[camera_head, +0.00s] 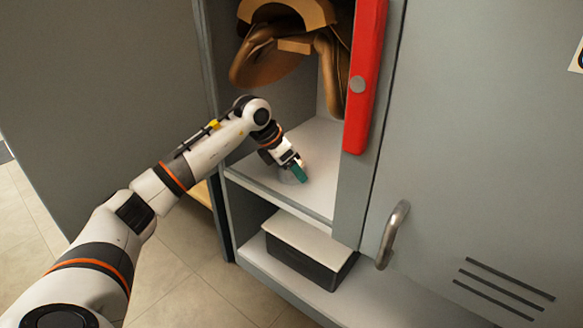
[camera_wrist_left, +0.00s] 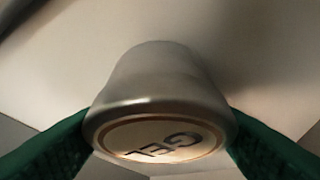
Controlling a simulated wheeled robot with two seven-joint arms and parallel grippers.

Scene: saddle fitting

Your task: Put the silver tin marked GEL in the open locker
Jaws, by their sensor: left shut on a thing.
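The silver tin marked GEL (camera_wrist_left: 165,85) sits between the green fingers of my left gripper (camera_wrist_left: 160,140) in the wrist view. Its lettered lid faces the camera. In the head view my left gripper (camera_head: 295,173) is inside the open locker (camera_head: 318,185), low over its middle shelf, with the tin (camera_head: 287,177) mostly hidden behind the fingers. The gripper is shut on the tin. I cannot tell for sure whether the tin touches the shelf. My right gripper is not in view.
A brown saddle (camera_head: 265,60) hangs in the locker above the shelf. A dark box with a pale lid (camera_head: 300,240) stands in the lower compartment. A red bar (camera_head: 365,75) runs up the locker's right edge. A closed door with a handle (camera_head: 392,235) is at right.

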